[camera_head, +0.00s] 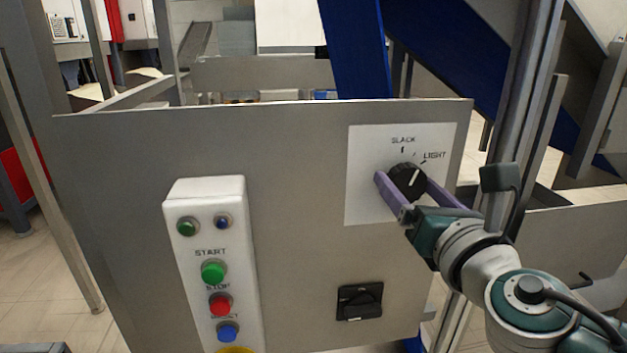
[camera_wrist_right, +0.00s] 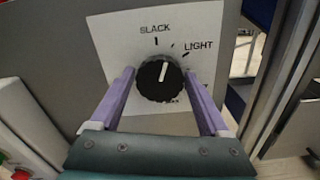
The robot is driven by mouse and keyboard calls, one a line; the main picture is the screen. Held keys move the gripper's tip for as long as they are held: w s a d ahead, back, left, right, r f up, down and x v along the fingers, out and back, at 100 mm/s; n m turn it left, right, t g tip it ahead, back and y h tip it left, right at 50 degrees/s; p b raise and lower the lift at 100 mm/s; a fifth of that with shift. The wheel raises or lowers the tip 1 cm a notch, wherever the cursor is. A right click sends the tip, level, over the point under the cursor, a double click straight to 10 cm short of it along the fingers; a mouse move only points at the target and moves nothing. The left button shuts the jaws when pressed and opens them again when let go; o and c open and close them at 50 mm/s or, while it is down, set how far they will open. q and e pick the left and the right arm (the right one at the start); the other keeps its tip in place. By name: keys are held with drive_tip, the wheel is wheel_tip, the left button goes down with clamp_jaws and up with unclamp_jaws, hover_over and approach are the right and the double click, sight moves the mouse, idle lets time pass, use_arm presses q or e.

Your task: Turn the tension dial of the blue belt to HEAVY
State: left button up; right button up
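The tension dial (camera_head: 407,180) is a round black knob on a white label plate (camera_head: 365,205) on the grey panel. SLACK and LIGHT can be read on the plate; other lettering at the knob's lower edge is mostly hidden. In the right wrist view the dial (camera_wrist_right: 158,84) has its white pointer up and slightly right, between the SLACK and LIGHT marks. My right gripper (camera_head: 407,184) has its purple fingers on either side of the dial. In the wrist view the fingers (camera_wrist_right: 160,90) are apart, with small gaps to the knob. My left gripper is not in view.
A white control box (camera_head: 180,270) with START and other buttons stands on the panel at left. A black rotary switch (camera_head: 360,301) sits below the dial plate. A metal post (camera_head: 520,110) rises right of the panel, close to my right arm. Blue beams (camera_head: 355,50) are behind.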

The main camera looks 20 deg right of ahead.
drive_tip(key=c, duration=1)
drive_tip(key=shift+o, duration=0.2)
drive_tip(key=shift+m+b, duration=0.3)
drive_tip(key=shift+m, duration=0.1)
drive_tip(key=m+b, duration=0.2)
drive_tip(key=m, duration=0.1)
drive_tip(key=shift+f+m, duration=0.15)
drive_tip(key=shift+m, duration=0.25)
drive_tip(key=m+b, duration=0.2)
drive_tip(key=m, duration=0.8)
drive_tip(key=shift+b, duration=0.35)
drive_tip(key=m, duration=0.4)
drive_tip(key=shift+m, duration=0.7)
